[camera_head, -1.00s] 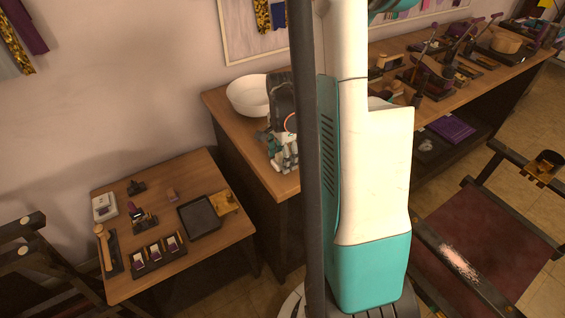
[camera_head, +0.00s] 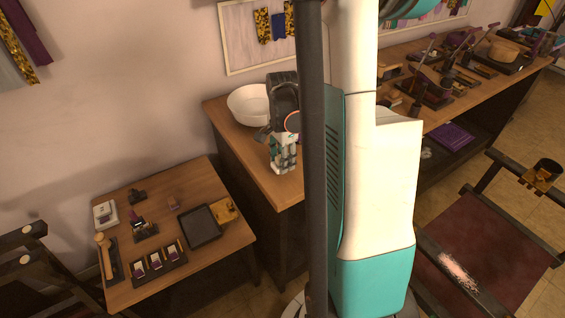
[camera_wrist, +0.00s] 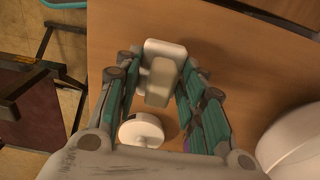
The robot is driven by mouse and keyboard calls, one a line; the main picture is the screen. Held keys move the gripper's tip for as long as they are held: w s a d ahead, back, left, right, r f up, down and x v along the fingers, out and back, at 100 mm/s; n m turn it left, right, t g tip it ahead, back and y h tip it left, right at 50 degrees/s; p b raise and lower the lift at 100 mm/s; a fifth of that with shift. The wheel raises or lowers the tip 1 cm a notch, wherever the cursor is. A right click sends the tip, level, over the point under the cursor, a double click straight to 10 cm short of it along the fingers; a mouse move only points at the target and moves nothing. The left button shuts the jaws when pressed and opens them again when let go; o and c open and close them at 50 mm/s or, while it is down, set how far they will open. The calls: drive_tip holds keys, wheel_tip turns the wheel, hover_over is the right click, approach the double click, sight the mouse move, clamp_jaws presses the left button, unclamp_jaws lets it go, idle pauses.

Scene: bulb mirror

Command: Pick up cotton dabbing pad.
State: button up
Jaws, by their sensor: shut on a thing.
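In the wrist view, a pale cream pad-like piece (camera_wrist: 160,82) sits between the fingertips of my gripper (camera_wrist: 162,66), which is shut on it. I take it for the cotton dabbing pad. A whiter rounded block (camera_wrist: 165,48) shows just beyond it, and I cannot tell whether the two are joined. A round white piece (camera_wrist: 141,130) lies nearer the palm, below the fingers. In the head view my gripper (camera_head: 283,163) points down over the near left end of the long wooden bench (camera_head: 236,138). The pad cannot be made out there.
A white bowl (camera_head: 249,103) stands on the bench beside my gripper; it also shows in the wrist view (camera_wrist: 295,145). A lower side table (camera_head: 195,268) at left holds a black tray (camera_head: 199,226) and small items. A dark red chair (camera_head: 490,245) stands at right.

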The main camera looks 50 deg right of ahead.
wheel_tip(320, 180, up, 17)
drive_tip(key=p, duration=0.5)
drive_tip(key=o, duration=0.4)
drive_tip(key=shift+c, duration=0.2)
drive_tip(key=c, duration=0.3)
